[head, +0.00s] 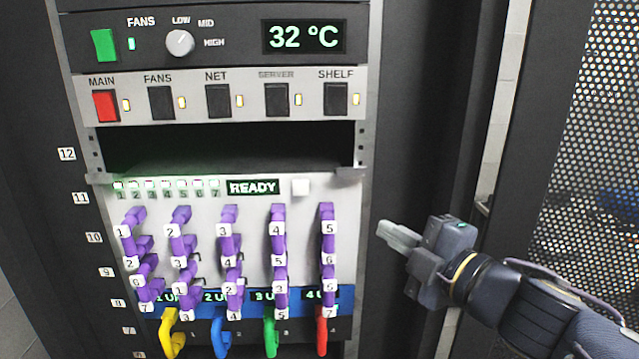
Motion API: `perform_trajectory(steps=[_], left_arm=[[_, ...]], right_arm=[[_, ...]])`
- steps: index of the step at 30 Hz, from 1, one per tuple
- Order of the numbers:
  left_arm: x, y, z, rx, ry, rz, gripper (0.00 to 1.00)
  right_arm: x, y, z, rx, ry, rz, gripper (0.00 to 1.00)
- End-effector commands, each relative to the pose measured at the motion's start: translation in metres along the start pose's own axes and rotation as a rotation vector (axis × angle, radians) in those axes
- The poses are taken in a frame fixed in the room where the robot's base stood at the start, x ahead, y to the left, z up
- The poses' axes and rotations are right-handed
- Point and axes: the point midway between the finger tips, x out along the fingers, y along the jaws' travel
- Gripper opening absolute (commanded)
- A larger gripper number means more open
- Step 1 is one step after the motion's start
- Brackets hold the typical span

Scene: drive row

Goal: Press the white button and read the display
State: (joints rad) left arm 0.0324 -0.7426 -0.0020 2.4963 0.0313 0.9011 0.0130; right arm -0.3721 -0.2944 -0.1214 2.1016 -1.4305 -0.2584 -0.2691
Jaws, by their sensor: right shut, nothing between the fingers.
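The display (253,187) is dark and reads "READY" in pale letters. My right gripper (384,230) is shut and empty. It is to the right of the panel, lower than the button and apart from it, pointing left. My left gripper is not in view.
Purple plugs (327,230) with numbered tags stick out below the button. Yellow, blue, green and red handles (271,335) stick out at the bottom. A switch row (218,101) and a "32 °C" screen (304,36) are above. A perforated door (590,130) stands at right.

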Motion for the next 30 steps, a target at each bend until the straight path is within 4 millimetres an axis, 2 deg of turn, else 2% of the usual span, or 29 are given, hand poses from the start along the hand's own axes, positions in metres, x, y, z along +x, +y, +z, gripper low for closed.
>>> perform_trajectory(steps=[1, 3, 7, 22, 26, 30], left_arm=[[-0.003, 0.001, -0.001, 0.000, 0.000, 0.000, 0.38], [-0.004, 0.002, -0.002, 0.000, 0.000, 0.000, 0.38], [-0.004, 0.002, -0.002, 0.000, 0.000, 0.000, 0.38], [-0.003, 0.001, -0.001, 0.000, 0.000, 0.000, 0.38], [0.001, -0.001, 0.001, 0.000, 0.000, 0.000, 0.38], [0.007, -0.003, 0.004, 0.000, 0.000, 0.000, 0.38]], right_arm=[[0.007, 0.003, -0.016, -0.074, 0.068, -0.007, 0.00], [0.012, 0.004, -0.031, -0.157, 0.139, -0.013, 0.00], [0.016, 0.003, -0.048, -0.242, 0.215, -0.022, 0.00], [0.021, 0.000, -0.052, -0.264, 0.234, -0.027, 0.00], [0.037, -0.002, -0.057, -0.263, 0.237, -0.028, 0.00], [0.065, -0.005, -0.063, -0.263, 0.237, -0.029, 0.00]])
